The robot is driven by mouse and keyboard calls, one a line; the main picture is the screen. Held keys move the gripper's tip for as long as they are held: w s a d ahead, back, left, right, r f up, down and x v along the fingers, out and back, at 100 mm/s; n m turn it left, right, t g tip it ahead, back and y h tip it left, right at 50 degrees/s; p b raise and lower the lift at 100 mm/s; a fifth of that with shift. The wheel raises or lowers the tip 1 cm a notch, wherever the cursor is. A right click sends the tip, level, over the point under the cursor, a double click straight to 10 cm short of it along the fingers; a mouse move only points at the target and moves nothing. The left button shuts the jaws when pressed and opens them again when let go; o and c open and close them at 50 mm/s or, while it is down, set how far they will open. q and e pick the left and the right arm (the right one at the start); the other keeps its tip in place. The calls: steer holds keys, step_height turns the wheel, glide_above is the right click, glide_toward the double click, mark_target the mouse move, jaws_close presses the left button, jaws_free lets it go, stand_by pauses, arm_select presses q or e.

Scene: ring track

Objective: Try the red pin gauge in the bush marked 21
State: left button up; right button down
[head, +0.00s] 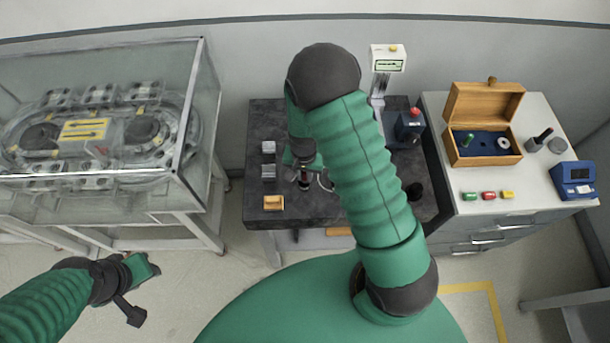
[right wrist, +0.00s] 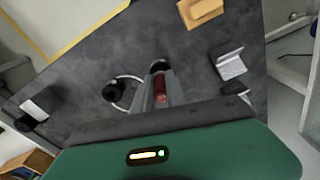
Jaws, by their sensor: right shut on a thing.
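My right gripper (head: 304,182) is over the dark stone-topped table (head: 262,122), pointing down. In the right wrist view its jaws (right wrist: 159,80) are shut on a red cylindrical piece, the red pin gauge (right wrist: 160,90). A small dark round end (right wrist: 158,66) shows just past the fingertips; I cannot tell whether it is part of the gauge or a bush. A pale ring with a dark round piece (right wrist: 113,90) at it lies to the left on the table. No 21 mark is readable. My left gripper (head: 137,290) hangs at the lower left, off the table; its jaw state is unclear.
Metal angle blocks (head: 268,171) and a wooden block (head: 273,203) sit at the table's left. A cabinet at right holds an open wooden case (head: 485,152), coloured pieces (head: 488,195) and a blue device (head: 573,180). A glass-cased track (head: 95,130) stands left.

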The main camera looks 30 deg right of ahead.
steer(key=shift+r+p, duration=2.8)
steer(key=shift+r, duration=0.55)
steer(key=shift+f, duration=0.1)
